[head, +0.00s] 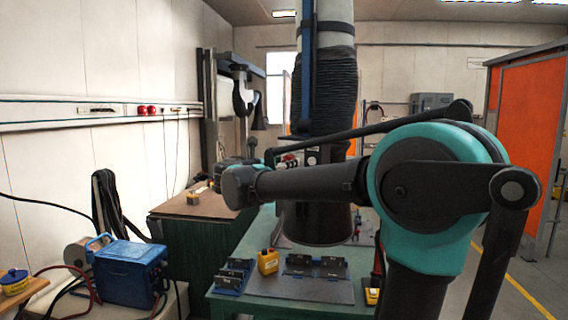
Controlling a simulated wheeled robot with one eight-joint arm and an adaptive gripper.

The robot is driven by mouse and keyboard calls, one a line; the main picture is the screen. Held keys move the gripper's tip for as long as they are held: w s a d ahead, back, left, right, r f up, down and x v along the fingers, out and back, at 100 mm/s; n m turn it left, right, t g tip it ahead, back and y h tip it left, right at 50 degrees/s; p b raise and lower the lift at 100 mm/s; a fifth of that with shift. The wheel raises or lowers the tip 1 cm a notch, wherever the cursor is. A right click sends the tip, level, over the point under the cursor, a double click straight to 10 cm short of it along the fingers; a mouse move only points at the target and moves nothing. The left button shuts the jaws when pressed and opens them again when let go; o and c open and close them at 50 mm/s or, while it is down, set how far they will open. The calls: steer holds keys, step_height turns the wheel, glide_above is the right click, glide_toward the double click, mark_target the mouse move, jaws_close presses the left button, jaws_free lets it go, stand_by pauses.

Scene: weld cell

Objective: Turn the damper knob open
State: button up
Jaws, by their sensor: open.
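A fume extraction arm hangs in the middle of the head view, with a ribbed black hose (336,95) and a dark hood (318,225) at its lower end. A small red and pale fitting (288,159) shows at the hose's left side, just above my arm. It may be the damper knob, but it is too small and too covered to tell how it is turned. My teal and grey arm crosses in front of the hose and hides part of it. I cannot make out my gripper or its fingers.
A green welding table (236,303) stands below the hood, with dark fixtures (318,262) and a yellow block (267,261) on it. A blue case (125,268) is at lower left. A brown-topped bench (185,208) stands behind. Orange screens (528,130) bound the right; floor is clear there.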

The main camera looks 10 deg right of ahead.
steer(key=shift+c, duration=0.4)
steer(key=c, duration=1.1)
steer(key=shift+m, duration=0.4)
steer(key=m, duration=1.7)
steer(key=shift+m, duration=0.3)
